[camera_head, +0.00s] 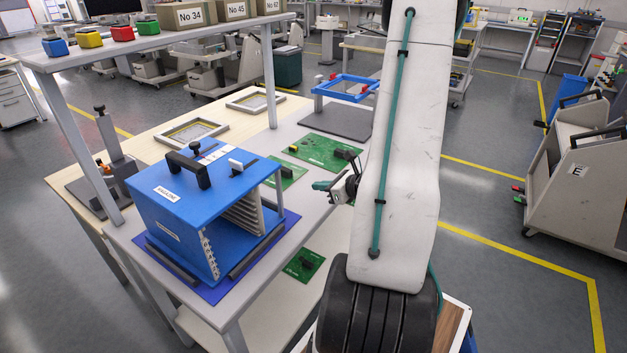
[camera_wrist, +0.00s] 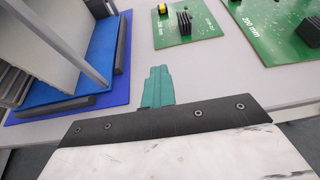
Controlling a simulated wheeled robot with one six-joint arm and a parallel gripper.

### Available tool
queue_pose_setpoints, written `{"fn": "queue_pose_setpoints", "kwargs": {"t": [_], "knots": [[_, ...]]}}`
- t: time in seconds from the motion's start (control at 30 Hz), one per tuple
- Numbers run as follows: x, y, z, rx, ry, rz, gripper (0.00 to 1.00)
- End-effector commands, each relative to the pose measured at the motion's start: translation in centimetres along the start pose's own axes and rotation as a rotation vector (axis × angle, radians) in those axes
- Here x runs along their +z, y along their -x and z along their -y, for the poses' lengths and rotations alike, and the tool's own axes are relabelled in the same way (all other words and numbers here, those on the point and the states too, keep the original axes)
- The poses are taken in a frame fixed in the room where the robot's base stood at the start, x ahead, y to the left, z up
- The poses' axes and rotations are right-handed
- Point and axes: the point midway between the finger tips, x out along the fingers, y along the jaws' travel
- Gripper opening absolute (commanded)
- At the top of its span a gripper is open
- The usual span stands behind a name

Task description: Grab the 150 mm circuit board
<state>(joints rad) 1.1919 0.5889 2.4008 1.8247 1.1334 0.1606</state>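In the wrist view, a smaller green circuit board (camera_wrist: 172,30) lies flat on the grey table with a yellow part and a black finned part on it. Its printed label is too small to read surely. In the head view it shows partly behind the blue magazine (camera_head: 287,176). A larger board (camera_wrist: 270,45), marked 200 mm in the wrist view, lies to its right; it also shows in the head view (camera_head: 320,147). My gripper (camera_head: 322,186), with teal fingers, is over the table's right edge, apart from the boards. Its fingers (camera_wrist: 158,75) overlap, hiding any gap.
The blue magazine (camera_head: 168,200) stands on a blue mat (camera_head: 215,292) left of my gripper. Another green board (camera_head: 308,262) lies on the lower shelf. A raised blue frame (camera_head: 345,84) stands behind the boards. A shelf (camera_head: 150,40) on posts overhangs the table's left side.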

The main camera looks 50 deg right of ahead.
Motion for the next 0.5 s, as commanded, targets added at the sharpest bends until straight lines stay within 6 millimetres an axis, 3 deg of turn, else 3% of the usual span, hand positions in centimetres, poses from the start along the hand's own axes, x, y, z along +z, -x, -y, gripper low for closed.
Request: {"fn": "queue_pose_setpoints", "kwargs": {"t": [0.43,0.5], "knots": [[-0.15,0.7,-0.23,0.0,0.001,0.002,0.01],[-0.15,0.7,-0.23,0.0,0.001,0.002,0.2]]}}
